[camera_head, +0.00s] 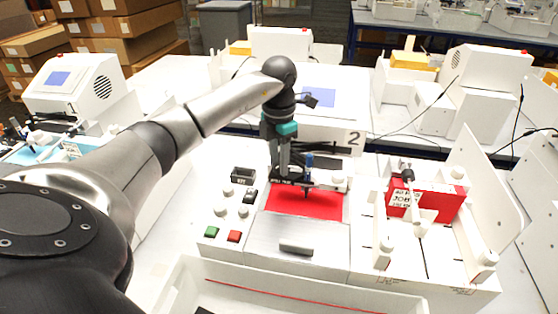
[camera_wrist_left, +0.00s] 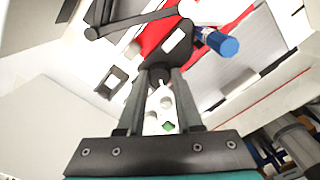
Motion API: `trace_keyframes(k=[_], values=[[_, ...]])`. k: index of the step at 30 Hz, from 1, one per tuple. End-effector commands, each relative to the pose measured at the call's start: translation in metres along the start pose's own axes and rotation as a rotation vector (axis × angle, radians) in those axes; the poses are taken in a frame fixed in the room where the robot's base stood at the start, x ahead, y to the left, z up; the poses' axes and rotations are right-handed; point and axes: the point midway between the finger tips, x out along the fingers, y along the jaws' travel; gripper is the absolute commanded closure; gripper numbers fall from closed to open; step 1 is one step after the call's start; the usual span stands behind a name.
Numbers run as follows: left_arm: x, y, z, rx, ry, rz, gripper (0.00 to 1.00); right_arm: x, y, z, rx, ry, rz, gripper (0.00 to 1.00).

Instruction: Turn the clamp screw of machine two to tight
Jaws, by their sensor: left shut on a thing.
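Machine two is the white plotter in the middle of the head view, with a "2" sign (camera_head: 354,139) behind it and a red sheet (camera_head: 312,204) on its bed. Its dark pen carriage (camera_wrist_left: 182,37) holds a blue pen (camera_head: 309,160), which also shows in the left wrist view (camera_wrist_left: 222,45). My left gripper (camera_head: 285,174) reaches down at the carriage's left side. In the left wrist view its fingertips (camera_wrist_left: 159,74) are shut on a small dark knob, apparently the clamp screw (camera_wrist_left: 159,72), mostly hidden between them. The screw's turn angle cannot be read.
Left of the bed is a panel with white knobs, a green button (camera_head: 211,232) and a red button (camera_head: 234,236). A white rack with a red job box (camera_head: 437,201) stands to the right. An open white tray (camera_head: 190,278) lies in front. Other machines stand behind.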

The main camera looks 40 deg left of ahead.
Motion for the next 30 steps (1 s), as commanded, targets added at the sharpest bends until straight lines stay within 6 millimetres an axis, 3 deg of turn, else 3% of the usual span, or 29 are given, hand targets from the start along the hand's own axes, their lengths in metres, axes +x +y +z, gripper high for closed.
trace_keyframes(k=[8,21,30], values=[[-0.0007,0.0003,0.0002,0.017,-0.001,0.001,1.0,-0.0002,-0.0001,0.0001,0.0,0.0,0.0,0.5],[-0.0008,0.0007,0.0003,0.342,-0.001,0.001,1.0,-0.0011,-0.0001,0.0003,0.0,-0.001,0.0,0.5],[-0.0005,0.0004,0.0003,0.363,-0.001,0.0,1.0,-0.0011,0.0,0.0003,0.0,-0.001,0.0,0.5]])
